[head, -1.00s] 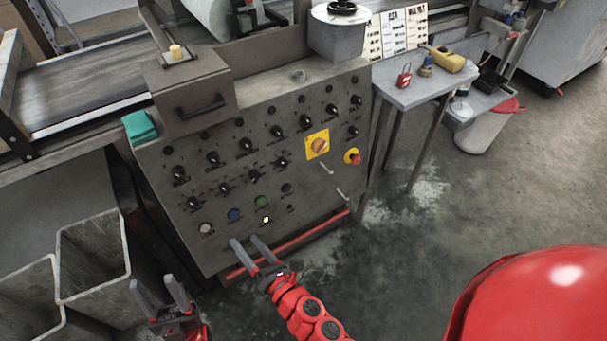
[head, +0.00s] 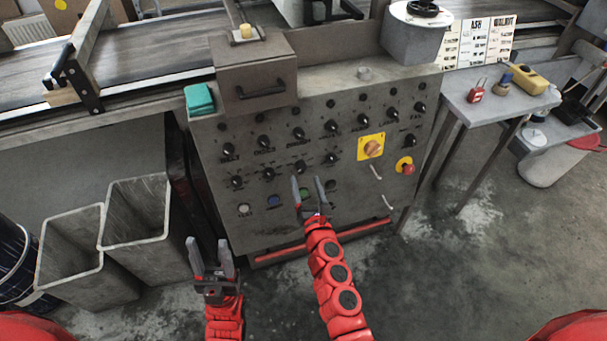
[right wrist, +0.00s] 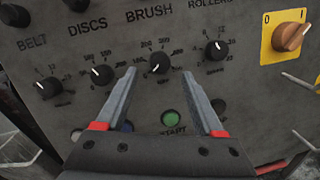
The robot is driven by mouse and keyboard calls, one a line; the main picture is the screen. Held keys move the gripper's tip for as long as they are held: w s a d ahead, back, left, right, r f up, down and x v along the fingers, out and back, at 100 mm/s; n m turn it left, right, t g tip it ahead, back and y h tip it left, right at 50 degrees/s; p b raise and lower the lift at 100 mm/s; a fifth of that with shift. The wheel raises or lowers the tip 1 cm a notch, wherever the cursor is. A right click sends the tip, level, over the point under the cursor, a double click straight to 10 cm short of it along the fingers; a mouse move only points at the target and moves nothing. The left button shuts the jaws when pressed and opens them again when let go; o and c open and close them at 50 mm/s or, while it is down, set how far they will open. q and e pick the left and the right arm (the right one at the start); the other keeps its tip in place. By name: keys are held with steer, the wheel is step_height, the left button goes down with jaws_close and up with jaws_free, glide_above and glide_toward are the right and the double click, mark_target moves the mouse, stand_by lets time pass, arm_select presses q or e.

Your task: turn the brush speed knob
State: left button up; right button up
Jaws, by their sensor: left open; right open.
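The grey control panel (head: 345,195) carries rows of black knobs. In the right wrist view the brush speed knob (right wrist: 159,63) is a black dial with a white pointer mark and a number scale, below the label BRUSH. It also shows in the head view (head: 300,167). My right gripper (head: 307,181) is open and empty in front of the panel. In the right wrist view its fingertips (right wrist: 160,73) lie to the left and right of that knob, just below it, with a gap on both sides. My left gripper (head: 208,243) is open and empty, low left of the panel.
Neighbouring dials (right wrist: 102,75) (right wrist: 215,50) flank the knob closely. A green START button (right wrist: 170,118) sits below, between the fingers. A yellow-plated orange switch (head: 372,147) and a red emergency button (head: 406,167) are to the right. Grey open bins (head: 147,253) stand at left.

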mark_target(302, 169)
steer(key=shift+w+a+b, duration=0.2)
steer(key=shift+w, duration=0.8)
steer(key=shift+w+a+b, duration=0.15)
steer(key=shift+w+a, duration=0.05)
steer(key=shift+w, duration=0.75)
jaws_close()
